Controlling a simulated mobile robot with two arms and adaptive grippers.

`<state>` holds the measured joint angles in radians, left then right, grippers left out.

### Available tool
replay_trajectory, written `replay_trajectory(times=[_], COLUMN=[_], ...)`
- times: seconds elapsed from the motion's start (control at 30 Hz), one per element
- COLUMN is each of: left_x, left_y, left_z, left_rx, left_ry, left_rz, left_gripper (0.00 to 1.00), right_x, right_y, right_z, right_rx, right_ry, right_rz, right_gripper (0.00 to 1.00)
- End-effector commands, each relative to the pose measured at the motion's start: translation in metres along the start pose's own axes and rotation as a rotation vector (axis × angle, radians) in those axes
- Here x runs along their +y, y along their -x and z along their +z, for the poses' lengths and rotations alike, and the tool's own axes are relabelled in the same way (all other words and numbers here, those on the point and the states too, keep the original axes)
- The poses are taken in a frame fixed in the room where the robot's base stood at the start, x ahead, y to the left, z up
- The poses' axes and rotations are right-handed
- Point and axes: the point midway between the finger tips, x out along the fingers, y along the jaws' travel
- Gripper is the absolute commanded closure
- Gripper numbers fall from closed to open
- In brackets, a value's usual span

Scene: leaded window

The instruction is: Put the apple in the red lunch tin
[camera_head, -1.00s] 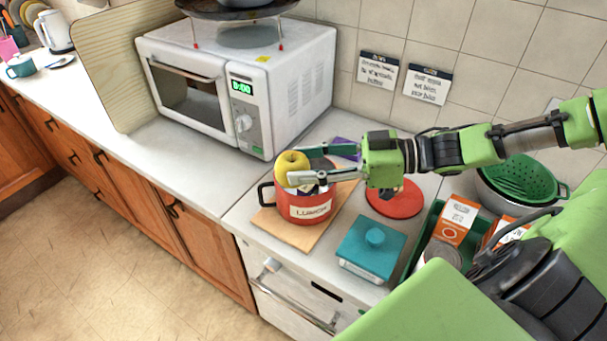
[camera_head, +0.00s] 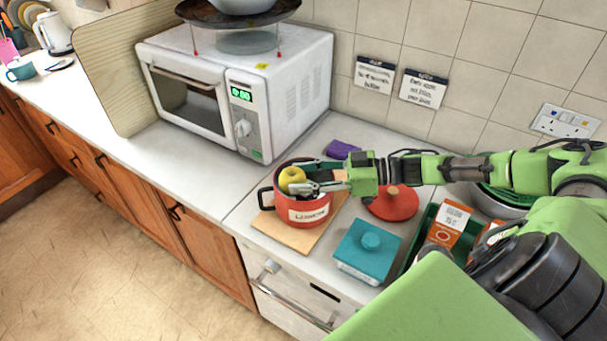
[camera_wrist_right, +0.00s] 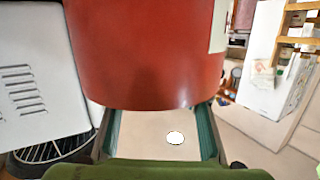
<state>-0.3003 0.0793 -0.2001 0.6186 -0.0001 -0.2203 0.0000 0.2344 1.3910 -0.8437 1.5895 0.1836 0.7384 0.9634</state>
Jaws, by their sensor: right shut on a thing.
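The red lunch tin (camera_head: 283,213), with a "LUNCH" label, stands open on a wooden board (camera_head: 296,238). The yellow apple (camera_head: 291,176) is at the tin's mouth, its upper part showing above the near rim. My right gripper (camera_head: 303,178) reaches over the tin from the right and is shut on the apple. The near finger hides part of the apple, and the tin wall hides its lower side. In the right wrist view the tin (camera_wrist_right: 145,50) fills the upper middle and the apple is not visible. My left gripper is not in view.
A round red lid (camera_head: 393,205) lies right of the board. A teal lidded box (camera_head: 368,255) stands in front of it. A green crate (camera_head: 412,252) holding cartons is further right. A microwave (camera_head: 245,95) stands behind left, and bare counter (camera_head: 185,165) lies left of the tin.

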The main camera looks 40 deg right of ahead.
Motion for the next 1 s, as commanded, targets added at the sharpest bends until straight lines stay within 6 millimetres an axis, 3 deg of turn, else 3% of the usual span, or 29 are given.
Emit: replay_trajectory(times=[0.47, 0.5, 0.53, 0.87, 1.0], left_x=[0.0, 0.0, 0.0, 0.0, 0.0], left_y=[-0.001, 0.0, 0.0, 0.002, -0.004], left_z=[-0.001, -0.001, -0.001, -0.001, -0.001], left_rx=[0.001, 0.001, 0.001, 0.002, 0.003], left_ry=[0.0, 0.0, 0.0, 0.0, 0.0], left_rz=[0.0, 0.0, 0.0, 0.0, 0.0], left_gripper=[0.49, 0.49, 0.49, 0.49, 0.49], right_x=[0.001, 0.001, 0.001, 0.001, 0.001], right_y=[-0.002, -0.002, -0.002, -0.001, 0.011], right_z=[0.008, 0.007, 0.007, 0.004, 0.007], right_rx=[0.002, 0.001, 0.0, -0.001, -0.005], right_ry=[0.0, 0.001, 0.001, 0.001, -0.001], right_rz=[0.0, 0.0, 0.0, 0.001, 0.001], right_gripper=[0.81, 0.47, 0.4, 0.4, 0.4])
